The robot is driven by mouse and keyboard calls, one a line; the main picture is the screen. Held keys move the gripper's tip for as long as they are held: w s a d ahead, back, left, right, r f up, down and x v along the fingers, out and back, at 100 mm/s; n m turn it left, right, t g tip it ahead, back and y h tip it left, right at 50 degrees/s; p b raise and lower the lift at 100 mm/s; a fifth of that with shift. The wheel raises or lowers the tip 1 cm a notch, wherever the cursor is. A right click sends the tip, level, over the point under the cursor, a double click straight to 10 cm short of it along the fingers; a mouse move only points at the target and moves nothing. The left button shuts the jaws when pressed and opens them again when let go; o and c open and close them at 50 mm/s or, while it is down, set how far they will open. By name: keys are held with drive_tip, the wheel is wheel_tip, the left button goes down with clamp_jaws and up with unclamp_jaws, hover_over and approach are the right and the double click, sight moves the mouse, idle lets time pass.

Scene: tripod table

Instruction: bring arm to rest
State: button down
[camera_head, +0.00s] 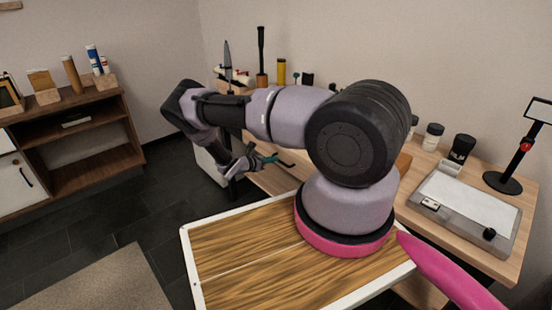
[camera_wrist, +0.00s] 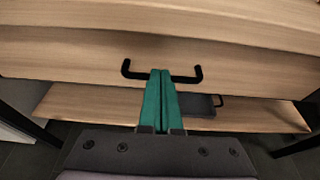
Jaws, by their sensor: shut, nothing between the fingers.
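My gripper (camera_wrist: 161,76) has two green fingers pressed together with nothing between them in the wrist view. Its tips show over or close to a black bar handle (camera_wrist: 192,77) on a wooden drawer front (camera_wrist: 70,58); I cannot tell whether they touch it. In the head view my arm is bent out to the left, and my gripper (camera_head: 278,160) is low beside the wooden table (camera_head: 262,180), partly hidden by my wrist.
The table carries a grey tray (camera_head: 465,205), a black stand (camera_head: 503,182) and jars (camera_head: 432,137). A lower shelf (camera_wrist: 95,100) holds a dark flat object (camera_wrist: 200,105). A shelf unit (camera_head: 95,165) stands at the left. The dark floor (camera_head: 155,210) between is clear.

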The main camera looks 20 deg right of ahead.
drive_tip(key=v, duration=0.9)
drive_tip(key=s+a+r+m+g+y, duration=0.1)
drive_tip(key=s+r+m+y, duration=0.35)
drive_tip(key=r, duration=0.85)
drive_tip(key=s+a+r+m+g+y, duration=0.1)
drive_tip(key=s+r+m+g+y, duration=0.1)
drive_tip(key=r+m, duration=0.8)
drive_tip(key=s+a+r+m+g+y, duration=0.1)
drive_tip(key=s+r+m+y, duration=0.25)
drive_tip(key=r, duration=1.25)
drive_tip(key=s+a+r+m+t+y, duration=0.2)
drive_tip(key=s+r+m+t+y, duration=0.1)
drive_tip(key=s+r, duration=0.7)
drive_tip(key=s+a+r+m+t+y, duration=0.3)
drive_tip(key=s+r+m+t, duration=0.1)
drive_tip(key=s+r, duration=0.6)
drive_tip(key=s, duration=0.2)
drive_tip(key=shift+s+m, duration=0.3)
